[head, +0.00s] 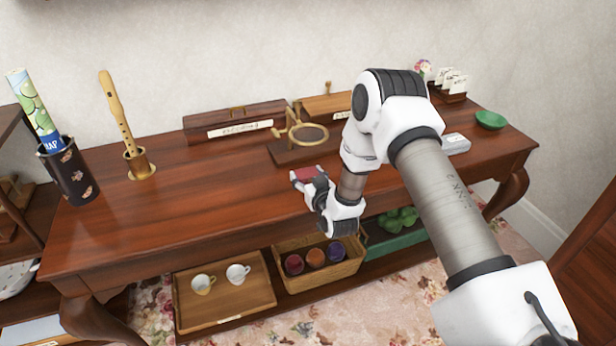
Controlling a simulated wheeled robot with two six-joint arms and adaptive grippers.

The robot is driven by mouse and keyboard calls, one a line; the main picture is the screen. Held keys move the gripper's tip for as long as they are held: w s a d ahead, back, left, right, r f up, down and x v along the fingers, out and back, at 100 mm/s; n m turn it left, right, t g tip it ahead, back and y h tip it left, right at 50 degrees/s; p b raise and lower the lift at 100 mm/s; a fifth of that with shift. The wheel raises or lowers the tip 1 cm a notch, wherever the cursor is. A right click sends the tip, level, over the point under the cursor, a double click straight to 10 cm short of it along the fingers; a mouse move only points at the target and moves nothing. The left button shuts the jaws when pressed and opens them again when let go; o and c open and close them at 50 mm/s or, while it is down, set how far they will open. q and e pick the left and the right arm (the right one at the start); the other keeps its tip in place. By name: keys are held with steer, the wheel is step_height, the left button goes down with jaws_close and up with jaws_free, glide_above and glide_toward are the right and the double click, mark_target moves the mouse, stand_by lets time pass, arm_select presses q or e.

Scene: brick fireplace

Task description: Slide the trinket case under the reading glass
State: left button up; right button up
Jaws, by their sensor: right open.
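The reading glass (308,133) is a brass-framed round lens on a stand with a dark wooden base (290,155), near the back middle of the table. A small red case (309,172), which looks like the trinket case, lies on the tabletop in front of that base, on the near side. My right gripper (301,183) is open at the case's near side. Its fingers partly cover the case, and I cannot tell whether they touch it. My left gripper is not in view.
A labelled wooden box (235,122) stands behind, left of the glass. A flute in a brass holder (140,164) and a dark vase (70,172) stand left. A green bowl (490,120) and grey box (456,144) are right. The tabletop's left-middle is clear.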

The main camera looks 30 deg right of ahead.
steer(key=o, duration=1.2)
steer(key=v, duration=1.2)
steer(key=shift+f, duration=0.1)
